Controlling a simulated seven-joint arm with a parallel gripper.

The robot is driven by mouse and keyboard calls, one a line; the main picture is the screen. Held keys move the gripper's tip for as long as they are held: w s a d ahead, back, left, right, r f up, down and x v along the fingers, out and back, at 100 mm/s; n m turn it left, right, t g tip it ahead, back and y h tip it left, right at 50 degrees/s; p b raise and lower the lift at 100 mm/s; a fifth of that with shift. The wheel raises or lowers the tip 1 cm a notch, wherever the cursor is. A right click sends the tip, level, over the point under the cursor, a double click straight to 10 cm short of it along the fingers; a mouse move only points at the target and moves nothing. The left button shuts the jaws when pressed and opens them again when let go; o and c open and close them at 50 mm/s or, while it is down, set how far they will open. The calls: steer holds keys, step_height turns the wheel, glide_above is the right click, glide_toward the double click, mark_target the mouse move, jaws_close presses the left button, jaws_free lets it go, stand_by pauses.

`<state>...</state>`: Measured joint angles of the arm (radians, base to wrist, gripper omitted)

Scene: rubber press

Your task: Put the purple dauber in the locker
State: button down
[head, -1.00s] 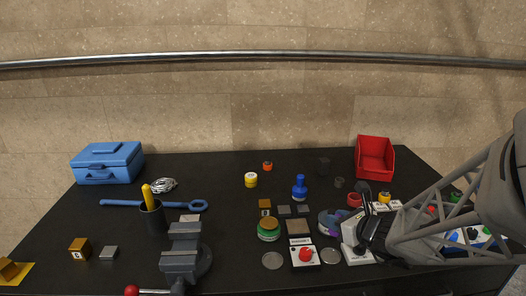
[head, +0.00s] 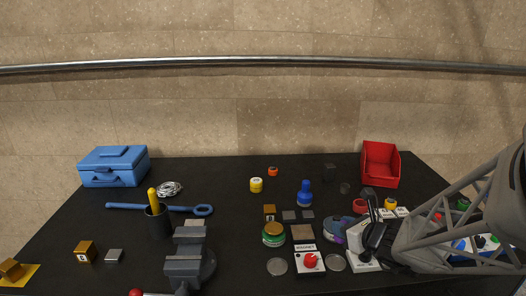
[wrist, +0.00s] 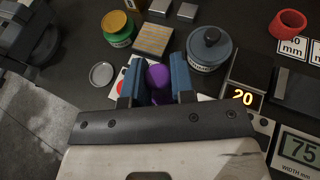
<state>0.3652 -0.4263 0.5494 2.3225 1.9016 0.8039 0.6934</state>
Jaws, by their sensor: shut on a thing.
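The purple dauber (wrist: 158,77) is between the two blue fingers of my gripper (wrist: 158,82) in the wrist view. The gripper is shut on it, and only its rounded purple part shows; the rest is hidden. A grey-blue lidded jar (wrist: 208,52) stands just right of the fingers. In the head view my gripper is low at the right of the bench, partly hidden by my own arm. I cannot tell for sure which thing is the locker; a blue lidded box (head: 113,168) stands closed at the back left.
A green jar (head: 273,235), a box with a red button (head: 310,261) and a blue bottle (head: 305,194) stand near my gripper. A red bin (head: 380,164) is at the back right. A vise (head: 186,270) and a cup (head: 157,222) stand at left.

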steer(key=w+a+r+m+t+h, duration=0.1)
steer(key=w+r+m+h, duration=0.1)
steer(key=w, duration=1.1)
steer(key=w+a+r+m+h, duration=0.1)
steer(key=w+h, duration=0.1)
steer(key=w, duration=1.2)
steer(key=w+a+r+m+h, duration=0.25)
steer(key=w+a, duration=0.45)
steer(key=a, duration=0.5)
steer(key=s+a+r+m+h, duration=0.1)
steer(key=s+a+r, duration=0.3)
steer(key=a, duration=0.7)
steer(key=s+a+r+m+h, duration=0.15)
steer(key=s+a, duration=0.35)
steer(key=a, duration=0.7)
steer(key=s+a+r+h, duration=0.1)
steer(key=s+a+r, duration=0.35)
steer(key=a, duration=0.65)
steer(key=s+a+f, duration=0.4)
steer(key=s+f, duration=0.4)
steer(key=s, duration=0.2)
steer(key=s+a+f+m, duration=0.1)
steer(key=s+a+f, duration=0.4)
steer(key=s+f, duration=0.4)
steer(key=s, duration=0.2)
steer(key=shift+s+a, duration=0.15)
steer(key=shift+s, duration=0.15)
